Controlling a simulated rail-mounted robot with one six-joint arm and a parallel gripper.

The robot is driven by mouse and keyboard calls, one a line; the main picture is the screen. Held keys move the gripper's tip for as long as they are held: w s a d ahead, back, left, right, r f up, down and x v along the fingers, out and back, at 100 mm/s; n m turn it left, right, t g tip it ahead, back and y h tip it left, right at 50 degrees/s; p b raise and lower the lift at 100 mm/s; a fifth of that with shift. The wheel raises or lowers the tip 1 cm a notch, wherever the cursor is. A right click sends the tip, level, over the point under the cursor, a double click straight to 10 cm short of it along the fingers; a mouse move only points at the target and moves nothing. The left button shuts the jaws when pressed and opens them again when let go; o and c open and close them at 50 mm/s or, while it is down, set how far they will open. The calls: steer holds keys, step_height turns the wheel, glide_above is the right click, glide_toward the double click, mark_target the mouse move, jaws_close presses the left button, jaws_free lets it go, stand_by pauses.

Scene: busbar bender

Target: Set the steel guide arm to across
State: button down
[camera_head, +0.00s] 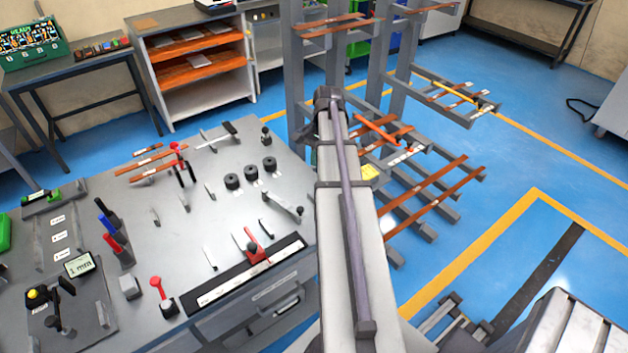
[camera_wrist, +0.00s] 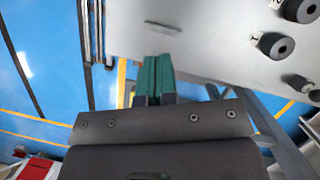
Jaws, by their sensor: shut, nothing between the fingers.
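Two grey steel bars on the bench could be the steel guide arm, and I cannot tell which. One bar (camera_head: 284,203) lies slantwise near the bench's right edge, with a dark round end. The other bar (camera_head: 217,136) lies near the back edge, with a dark end piece. Neither shows clearly in the wrist view. My gripper's green fingers (camera_wrist: 153,80) are together and empty, in front of the bench edge in the wrist view. In the head view my gripper is hidden behind my arm, which reaches past the bench's right side.
The grey bench (camera_head: 185,235) carries several black rollers (camera_head: 250,173), also in the wrist view (camera_wrist: 275,46), and a red-handled lever (camera_head: 252,247) by a black scale strip. A rack (camera_head: 398,80) with copper bars stands beyond my arm.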

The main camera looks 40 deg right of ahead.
steer(key=b+x, duration=0.9)
steer(key=x, duration=0.1)
steer(key=shift+d+f+b, duration=0.1)
steer(key=shift+f+b, duration=0.3)
steer(key=shift+f, duration=0.05)
steer(key=a, duration=0.2)
steer(key=s+a, duration=0.1)
steer(key=shift+a+r, duration=0.25)
steer(key=shift+r, duration=0.05)
steer(key=shift+a+p, duration=0.1)
steer(key=shift+p, duration=0.2)
